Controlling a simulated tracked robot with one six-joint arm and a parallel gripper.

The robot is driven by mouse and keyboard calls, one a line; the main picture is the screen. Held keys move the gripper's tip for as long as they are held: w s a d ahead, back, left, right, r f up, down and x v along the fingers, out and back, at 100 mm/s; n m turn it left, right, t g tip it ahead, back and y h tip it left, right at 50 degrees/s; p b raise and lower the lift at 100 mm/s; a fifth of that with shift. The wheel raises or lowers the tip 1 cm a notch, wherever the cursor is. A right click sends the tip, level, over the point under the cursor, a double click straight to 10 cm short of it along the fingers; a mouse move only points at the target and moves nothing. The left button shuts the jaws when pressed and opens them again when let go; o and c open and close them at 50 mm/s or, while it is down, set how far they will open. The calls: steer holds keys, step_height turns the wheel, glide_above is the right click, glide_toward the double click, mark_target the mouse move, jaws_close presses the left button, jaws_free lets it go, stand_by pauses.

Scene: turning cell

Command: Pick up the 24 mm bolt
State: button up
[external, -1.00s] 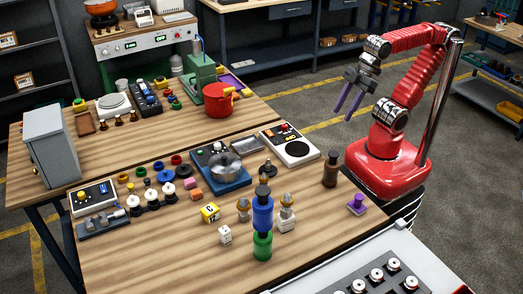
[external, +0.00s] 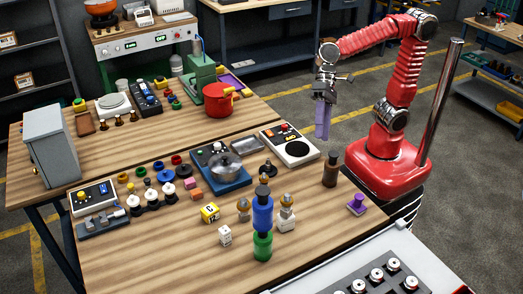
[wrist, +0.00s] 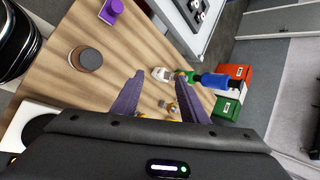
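My gripper (external: 322,136) hangs with its purple fingers pointing down, above the right part of the wooden table. In the wrist view my gripper (wrist: 162,78) has its two fingers well apart, with nothing held between them. Small brass-and-grey bolt-like pieces stand near the front of the table, one on the left (external: 244,206) and one on a white block (external: 286,201). A small brassy piece also shows between the fingers in the wrist view (wrist: 171,107), some distance beyond them. I cannot tell which piece, if any, is the 24 mm bolt.
A dark brown cylinder (external: 330,170) and a purple block (external: 357,204) stand near the right edge. A black-and-white device (external: 290,147) lies behind. Bare wood lies at the front left.

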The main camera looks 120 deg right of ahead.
steer(key=w+d+f+m+t+y, duration=0.1)
steer(key=w+d+m+t+y, duration=0.15)
steer(key=w+m, duration=0.7)
steer(key=w+d+f+m+t+y, duration=0.1)
steer(key=w+d+m+t, duration=0.4)
steer(key=w, duration=0.8)
steer(key=g, duration=0.2)
glide_toward(243, 205)
steer(key=d, duration=0.1)
steer(key=shift+s+r+m, duration=0.25)
steer(key=shift+r+m, duration=0.1)
steer(key=shift+x, duration=4.15)
steer(key=shift+f, duration=0.15)
steer(key=shift+x, duration=2.75)
steer(key=shift+s+a, duration=0.1)
